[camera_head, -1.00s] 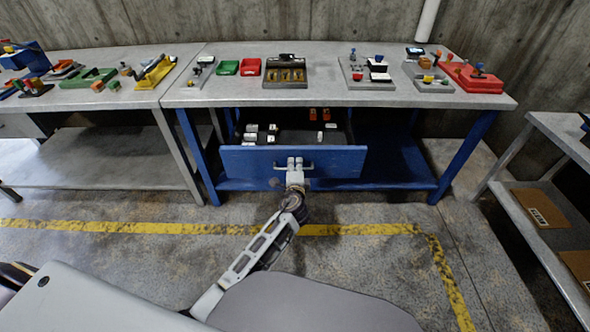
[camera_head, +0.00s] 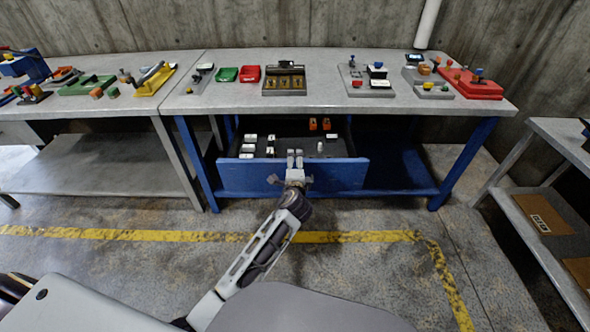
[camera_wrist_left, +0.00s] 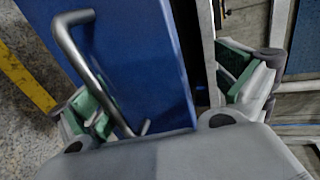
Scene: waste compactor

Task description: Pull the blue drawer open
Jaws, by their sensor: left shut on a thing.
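The blue drawer (camera_head: 235,177) under the right-hand workbench stands open, with its front out past the table edge and its inside showing. My left gripper (camera_head: 295,160) is at the top middle of the drawer front, shut on the drawer. In the left wrist view, the blue front panel (camera_wrist_left: 150,60) lies between the two fingers of my left gripper (camera_wrist_left: 165,100). The metal handle (camera_wrist_left: 85,65) runs along the panel's left face beside one finger; exactly where the pads touch is unclear. My right gripper is not in view.
Several small white and orange items lie inside the drawer. The grey workbench (camera_head: 330,105) above carries trays and fixtures, including a red base (camera_head: 475,85). A shelf unit (camera_head: 570,135) stands at the right. The floor before the drawer is free except for my arm.

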